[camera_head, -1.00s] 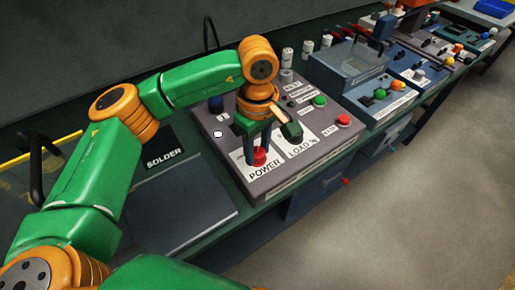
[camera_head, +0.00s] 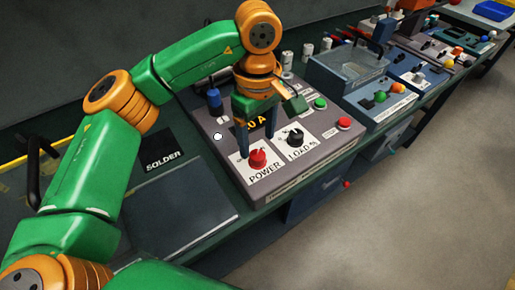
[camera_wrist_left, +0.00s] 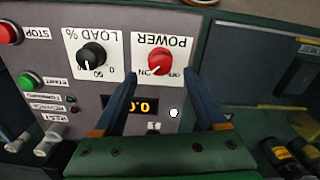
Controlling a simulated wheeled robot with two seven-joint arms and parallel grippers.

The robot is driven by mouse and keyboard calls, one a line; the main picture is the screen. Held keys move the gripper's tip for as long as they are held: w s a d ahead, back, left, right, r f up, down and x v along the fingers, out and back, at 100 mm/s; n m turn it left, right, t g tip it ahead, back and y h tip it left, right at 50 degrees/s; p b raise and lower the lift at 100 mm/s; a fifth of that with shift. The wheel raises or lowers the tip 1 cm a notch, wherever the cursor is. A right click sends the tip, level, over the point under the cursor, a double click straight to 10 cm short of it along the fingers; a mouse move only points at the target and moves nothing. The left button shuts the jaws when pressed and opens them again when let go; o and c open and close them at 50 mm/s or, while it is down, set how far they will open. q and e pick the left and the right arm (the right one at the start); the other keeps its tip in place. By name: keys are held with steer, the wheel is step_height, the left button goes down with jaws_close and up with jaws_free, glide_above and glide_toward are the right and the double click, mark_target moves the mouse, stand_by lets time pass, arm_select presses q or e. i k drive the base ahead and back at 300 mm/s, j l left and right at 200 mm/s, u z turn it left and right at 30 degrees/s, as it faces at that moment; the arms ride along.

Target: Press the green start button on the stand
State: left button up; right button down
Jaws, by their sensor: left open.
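The green start button (camera_head: 320,103) sits on the sloped grey panel of the stand (camera_head: 216,150), up and to the right of the black LOAD % knob (camera_head: 296,138). In the left wrist view the green button (camera_wrist_left: 29,80) is at the left, by an upside-down START label. My left gripper (camera_head: 257,142) is open and empty above the panel, near the red POWER knob (camera_head: 257,158) and left of the green button. In the left wrist view its fingers (camera_wrist_left: 160,76) stand apart, with the red knob (camera_wrist_left: 159,62) beyond them. My right gripper is not in view.
A red STOP button (camera_head: 344,124) lies near the panel's right edge. An orange lit display (camera_wrist_left: 132,105) shows digits. Several small switches and pale posts line the panel's back. The floor in front is clear.

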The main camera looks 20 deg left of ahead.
mark_target(320, 103)
steer(key=k+l, duration=0.2)
steer(key=k, duration=0.3)
steer(key=k+l, duration=0.2)
steer(key=k, duration=0.25)
